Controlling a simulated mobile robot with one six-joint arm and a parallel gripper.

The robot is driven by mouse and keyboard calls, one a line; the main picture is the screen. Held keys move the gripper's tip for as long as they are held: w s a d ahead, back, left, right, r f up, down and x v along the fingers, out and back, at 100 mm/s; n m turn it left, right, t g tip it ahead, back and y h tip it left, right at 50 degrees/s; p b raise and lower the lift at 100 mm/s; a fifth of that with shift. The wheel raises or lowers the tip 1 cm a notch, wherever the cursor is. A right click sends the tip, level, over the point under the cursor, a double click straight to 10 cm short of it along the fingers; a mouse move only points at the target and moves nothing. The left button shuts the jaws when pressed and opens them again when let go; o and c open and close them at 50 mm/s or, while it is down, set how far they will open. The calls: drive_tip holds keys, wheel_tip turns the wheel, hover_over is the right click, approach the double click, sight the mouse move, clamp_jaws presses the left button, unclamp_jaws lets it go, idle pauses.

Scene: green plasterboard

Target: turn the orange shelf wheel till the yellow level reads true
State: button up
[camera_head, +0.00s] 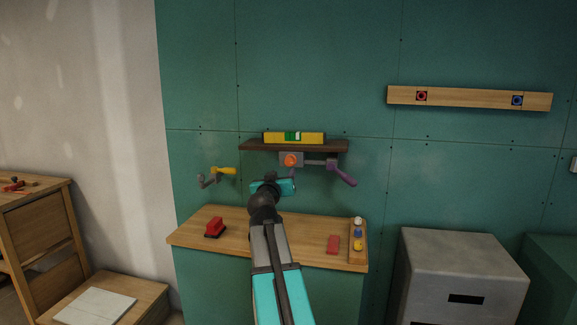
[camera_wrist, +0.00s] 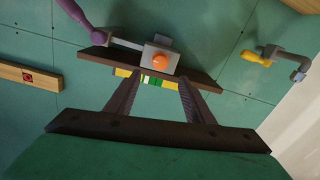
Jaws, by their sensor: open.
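The orange wheel (camera_head: 291,160) sits on a grey block under the dark brown shelf (camera_head: 338,147) on the green wall. In the wrist view the orange wheel (camera_wrist: 159,60) lies ahead, near the line between my fingertips. The yellow level (camera_head: 313,138) lies on the shelf, with a green vial part in its middle; I cannot read its bubble. The level (camera_wrist: 152,82) is partly hidden by my fingers in the wrist view. My gripper (camera_wrist: 160,78) is open and empty, apart from the wheel. In the head view my gripper (camera_head: 287,185) is just below the wheel.
A purple handle (camera_head: 342,174) hangs right of the wheel on a grey rod. A yellow-handled crank (camera_head: 222,170) is on the wall at left. Below, a wooden bench top (camera_head: 285,232) holds a red object (camera_head: 214,228), a red block (camera_head: 333,244) and a small rack.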

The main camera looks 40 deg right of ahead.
sight(290, 163)
drive_tip(key=shift+p+x, duration=0.7)
drive_tip(key=shift+x, duration=5.9)
drive_tip(key=c, duration=1)
